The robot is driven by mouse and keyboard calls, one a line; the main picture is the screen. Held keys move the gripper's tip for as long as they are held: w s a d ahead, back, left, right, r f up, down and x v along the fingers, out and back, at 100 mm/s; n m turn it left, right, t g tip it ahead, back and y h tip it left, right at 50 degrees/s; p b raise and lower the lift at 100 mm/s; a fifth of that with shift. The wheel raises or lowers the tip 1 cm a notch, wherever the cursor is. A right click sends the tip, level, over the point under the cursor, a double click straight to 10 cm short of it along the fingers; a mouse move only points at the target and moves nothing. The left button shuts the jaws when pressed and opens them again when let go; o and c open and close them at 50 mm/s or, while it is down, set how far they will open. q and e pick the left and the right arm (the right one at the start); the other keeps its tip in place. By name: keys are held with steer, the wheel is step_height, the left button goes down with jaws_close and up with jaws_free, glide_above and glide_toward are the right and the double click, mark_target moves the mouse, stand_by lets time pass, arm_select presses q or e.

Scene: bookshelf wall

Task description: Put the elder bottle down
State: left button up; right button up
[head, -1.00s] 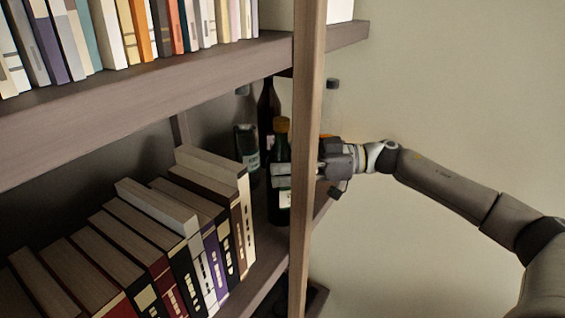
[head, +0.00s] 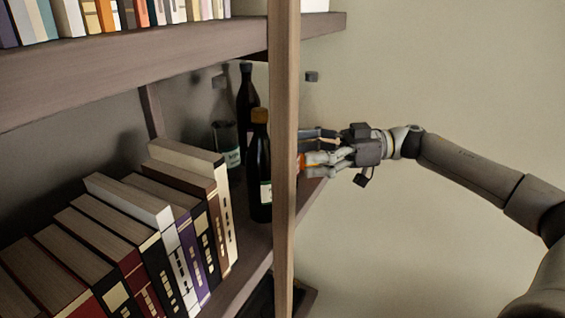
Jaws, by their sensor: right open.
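A dark bottle with an orange-yellow cap and a pale label (head: 260,170) stands upright on the lower shelf, just left of the wooden post. I take it to be the elder bottle, though its label is too small to read. The post hides what lies directly between the bottle and the fingertips. My left gripper is not in view.
A row of books (head: 160,235) fills the shelf to the left. The vertical post (head: 284,215) is close to my right fingers. Bare wall lies to the right.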

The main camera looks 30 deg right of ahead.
steer(key=shift+v, duration=1.3)
